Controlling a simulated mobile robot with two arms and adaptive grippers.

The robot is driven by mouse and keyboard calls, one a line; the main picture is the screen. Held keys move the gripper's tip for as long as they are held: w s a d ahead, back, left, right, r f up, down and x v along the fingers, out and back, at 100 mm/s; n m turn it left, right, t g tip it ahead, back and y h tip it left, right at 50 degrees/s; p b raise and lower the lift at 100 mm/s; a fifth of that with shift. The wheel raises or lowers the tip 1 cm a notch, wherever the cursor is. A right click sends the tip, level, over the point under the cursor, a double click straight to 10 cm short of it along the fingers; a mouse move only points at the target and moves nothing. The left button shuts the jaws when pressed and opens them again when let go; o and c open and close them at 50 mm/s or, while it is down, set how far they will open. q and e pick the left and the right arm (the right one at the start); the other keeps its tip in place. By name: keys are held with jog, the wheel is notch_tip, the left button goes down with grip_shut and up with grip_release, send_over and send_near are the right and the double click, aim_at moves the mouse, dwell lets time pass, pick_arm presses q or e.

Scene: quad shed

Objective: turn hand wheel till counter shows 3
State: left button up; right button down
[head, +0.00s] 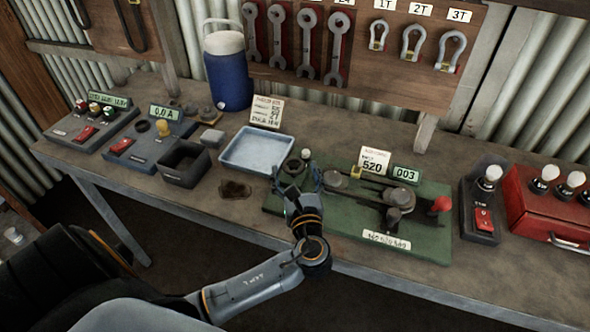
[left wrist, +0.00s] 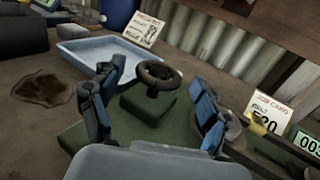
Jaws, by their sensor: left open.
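The dark hand wheel (left wrist: 158,74) stands on a short stem above a green block in the left wrist view. In the head view the hand wheel (head: 293,165) is partly hidden behind my left gripper (head: 296,182). That gripper is open, with its fingers apart on either side of the wheel in the wrist view (left wrist: 158,98). The wheel appears beyond the fingertips, and I see no clear contact. The counter (head: 405,174) on the green machine reads 003. It is cut off at the right edge of the wrist view (left wrist: 309,143). My right gripper is not in view.
A blue-grey tray (head: 257,150) lies left of the wheel.

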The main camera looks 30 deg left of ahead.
pick_arm(q)
jog(key=v, duration=1.1)
jog(key=shift+s+d, duration=0.1)
jog(key=shift+s, duration=0.05)
